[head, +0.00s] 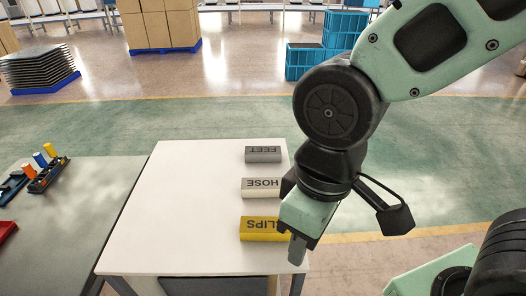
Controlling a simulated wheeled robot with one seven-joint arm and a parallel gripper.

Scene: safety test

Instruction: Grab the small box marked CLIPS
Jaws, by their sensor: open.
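The small yellow box marked CLIPS (261,230) lies near the front right of the white table (190,200). Its lettering is upside down to me, and my gripper hides its right end, including part of the word. My gripper (297,250) is open and points down at the box's right end, by the table's right edge. I cannot tell whether its fingers touch the box or how high they are above the table. No box is seen held in it.
A white box marked HOSE (261,187) and a grey box marked FEET (263,154) lie behind the yellow one in a row. The table's left half is clear. A grey table (60,240) at left holds a dark rack (48,173) with coloured pieces.

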